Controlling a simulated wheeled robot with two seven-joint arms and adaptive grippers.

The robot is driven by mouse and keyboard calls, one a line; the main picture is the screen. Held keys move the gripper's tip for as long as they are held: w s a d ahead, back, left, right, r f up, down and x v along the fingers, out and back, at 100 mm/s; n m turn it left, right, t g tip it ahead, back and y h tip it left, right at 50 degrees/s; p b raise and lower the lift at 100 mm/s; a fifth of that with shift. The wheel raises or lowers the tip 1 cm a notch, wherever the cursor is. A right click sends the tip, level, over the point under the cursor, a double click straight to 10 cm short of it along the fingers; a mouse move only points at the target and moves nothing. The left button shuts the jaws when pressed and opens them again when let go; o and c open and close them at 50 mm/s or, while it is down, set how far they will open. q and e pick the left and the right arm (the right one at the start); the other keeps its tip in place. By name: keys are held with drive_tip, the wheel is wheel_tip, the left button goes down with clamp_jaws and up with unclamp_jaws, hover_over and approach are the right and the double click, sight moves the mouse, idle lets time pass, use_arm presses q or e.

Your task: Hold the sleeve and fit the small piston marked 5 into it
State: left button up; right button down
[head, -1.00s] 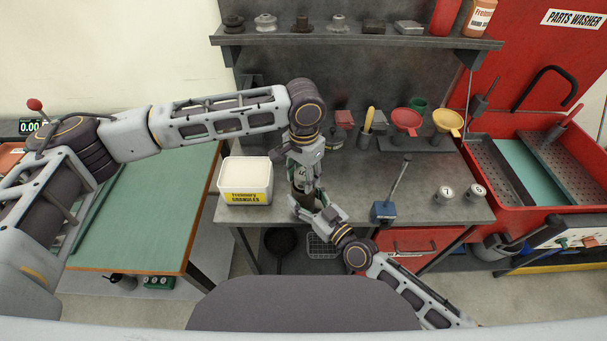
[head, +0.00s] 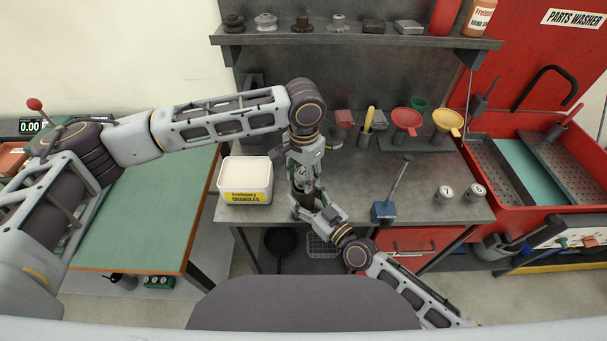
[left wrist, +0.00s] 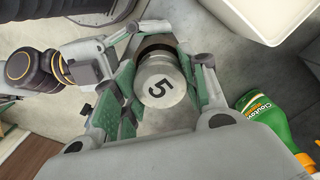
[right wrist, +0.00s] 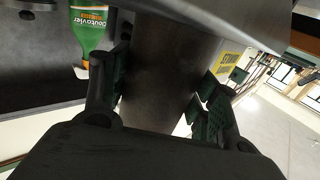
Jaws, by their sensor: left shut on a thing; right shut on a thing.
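The small piston marked 5 (left wrist: 160,82) is a silvery cylinder between the fingers of my left gripper (left wrist: 163,72), which is shut on it. The brown sleeve (left wrist: 155,42) shows as a rim just beyond the piston. My right gripper (right wrist: 160,88) is shut around the sleeve (right wrist: 165,60), which stands as a dark cylinder in the right wrist view. In the head view my left gripper (head: 304,178) is directly above my right gripper (head: 314,206), near the bench's front edge. The piston is at the sleeve's mouth; I cannot tell how deep it sits.
A white granules tub (head: 246,182) stands left of the grippers. A blue-based stand with a rod (head: 384,211) is to the right. Two other marked pistons (head: 445,194) stand farther right. A green bottle (left wrist: 267,115) shows in the left wrist view. Funnels (head: 406,121) stand behind.

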use_arm(q)
drive_tip(key=shift+f, duration=0.65)
drive_tip(key=o, duration=1.1)
drive_tip(key=shift+o, duration=0.2)
drive_tip(key=shift+r, duration=0.1)
drive_tip(key=shift+r, duration=5.9)
use_arm(e)
drive_tip(key=shift+c, duration=1.7)
unclamp_jaws()
drive_tip(key=shift+d, duration=0.1)
